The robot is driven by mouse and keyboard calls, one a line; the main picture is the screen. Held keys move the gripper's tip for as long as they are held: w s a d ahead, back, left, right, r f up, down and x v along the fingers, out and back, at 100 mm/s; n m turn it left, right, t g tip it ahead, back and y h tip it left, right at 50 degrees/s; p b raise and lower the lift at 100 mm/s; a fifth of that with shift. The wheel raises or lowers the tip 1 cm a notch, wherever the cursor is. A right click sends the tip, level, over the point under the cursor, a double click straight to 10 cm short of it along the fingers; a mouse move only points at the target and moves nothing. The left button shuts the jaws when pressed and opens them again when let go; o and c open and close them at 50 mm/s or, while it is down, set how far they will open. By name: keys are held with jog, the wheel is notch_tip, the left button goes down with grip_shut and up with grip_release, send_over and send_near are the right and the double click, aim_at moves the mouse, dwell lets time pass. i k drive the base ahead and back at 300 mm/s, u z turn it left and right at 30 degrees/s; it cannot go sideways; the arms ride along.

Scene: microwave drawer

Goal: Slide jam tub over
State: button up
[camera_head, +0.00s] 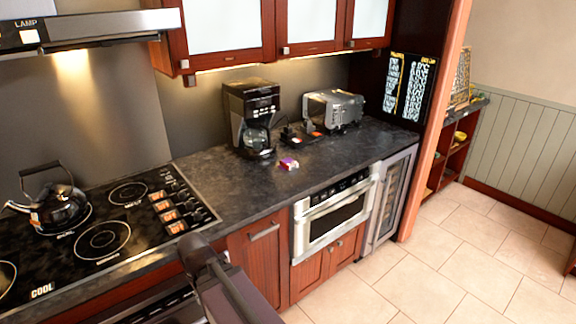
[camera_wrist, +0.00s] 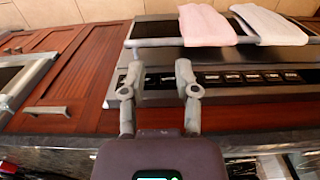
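A small pink and purple item (camera_head: 289,163), which looks like the jam tub, sits on the dark countertop (camera_head: 235,190) in the head view. It is in front of the coffee maker and toaster, well apart from my arm. I cannot make out the tub in the wrist view. My gripper (camera_wrist: 157,75) shows in the wrist view with its two fingers spread and nothing between them. It is in front of the oven's control panel, below the counter. In the head view, my arm is at the bottom centre by the counter's front edge.
A coffee maker (camera_head: 252,118) and a toaster (camera_head: 334,110) stand behind. A stove with a kettle (camera_head: 55,203) is at left. A built-in microwave (camera_head: 335,213) is under the counter. Two towels (camera_wrist: 207,25) hang on the oven handle. Floor (camera_head: 470,235) is clear at right.

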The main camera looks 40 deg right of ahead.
aim_at(289, 164)
jog(key=k, duration=0.65)
jog(key=z, duration=0.1)
jog(key=i, duration=0.5)
jog(key=z, duration=0.65)
jog(key=i, duration=0.75)
jog(key=z, duration=0.45)
